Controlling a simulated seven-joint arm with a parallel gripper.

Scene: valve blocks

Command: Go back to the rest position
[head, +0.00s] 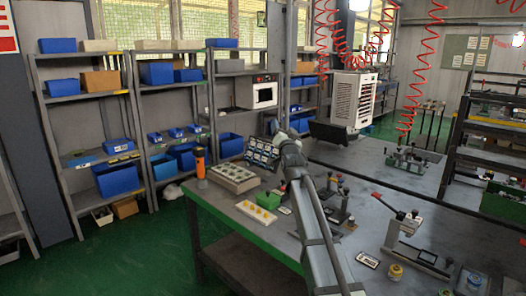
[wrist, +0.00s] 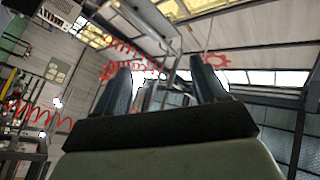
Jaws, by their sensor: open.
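My gripper (wrist: 162,78) is open in the wrist view, with its two dark fingers apart and nothing between them. Behind the fingers are the ceiling, roof windows and red coiled hoses, so the gripper points upward. In the head view my grey arm (head: 312,215) rises from the bottom edge over the workbench (head: 290,250). Its upper end is in front of the back of the bench, and the fingers are too small there to make out clearly.
Left of my arm are a white tray with yellow parts (head: 257,213), a grey block tray (head: 234,178) and an orange tool (head: 200,165). To the right, a red-handled clamp fixture (head: 415,240) and a yellow-topped part (head: 395,271) stand on the bench. Shelves with blue bins (head: 117,178) are behind.

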